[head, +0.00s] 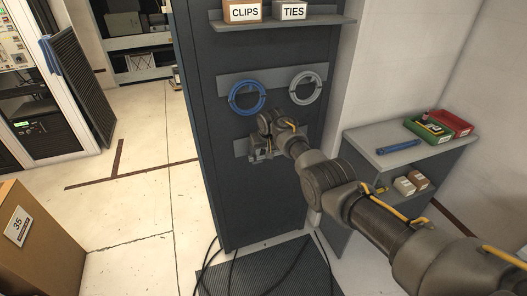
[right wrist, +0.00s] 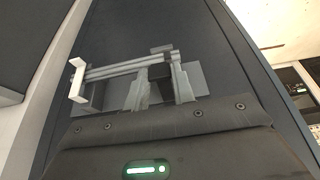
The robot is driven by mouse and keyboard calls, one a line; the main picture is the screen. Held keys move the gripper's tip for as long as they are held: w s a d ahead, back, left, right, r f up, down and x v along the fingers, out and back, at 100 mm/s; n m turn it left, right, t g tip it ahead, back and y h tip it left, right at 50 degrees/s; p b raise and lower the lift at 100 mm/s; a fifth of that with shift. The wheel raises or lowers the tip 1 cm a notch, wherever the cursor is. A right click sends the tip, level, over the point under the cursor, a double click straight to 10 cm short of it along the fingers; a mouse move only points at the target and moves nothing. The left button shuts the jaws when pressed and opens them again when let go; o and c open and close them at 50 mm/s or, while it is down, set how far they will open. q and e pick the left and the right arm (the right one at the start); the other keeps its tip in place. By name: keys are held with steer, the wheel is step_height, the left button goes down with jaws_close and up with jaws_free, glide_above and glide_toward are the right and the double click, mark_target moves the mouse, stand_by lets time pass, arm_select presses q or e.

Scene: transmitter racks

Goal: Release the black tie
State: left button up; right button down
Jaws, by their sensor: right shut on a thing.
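My right gripper (head: 262,148) is in front of the dark cabinet door, at the lowest of the grey plates on it. In the right wrist view its two grey fingers (right wrist: 160,92) stand close to a grey hook-like bracket (right wrist: 120,70) with a white end. A small dark piece (right wrist: 159,86) shows between the fingers. It looks like the black tie, though it is hard to make out against the dark door. The fingers are shut on it. In the head view the gripper hides it. My left gripper is out of view.
A blue coil (head: 247,112) and a grey coil (head: 308,102) hang above the gripper. Boxes marked CLIPS (head: 243,11) and TIES (head: 291,10) stand on the shelf above. A grey side table (head: 385,161) stands right. Black cables (head: 233,262) lie on the floor.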

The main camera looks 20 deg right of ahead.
steer(key=shift+w+r, duration=0.2)
steer(key=shift+r, duration=0.2)
steer(key=c, duration=1.5)
jaws_free()
steer(key=o, duration=0.3)
steer(key=shift+a+f, duration=0.1)
steer(key=shift+f, duration=0.15)
steer(key=shift+o, duration=0.2)
steer(key=v, duration=1)
steer(key=shift+s+r, duration=0.15)
steer(key=shift+r, duration=0.2)
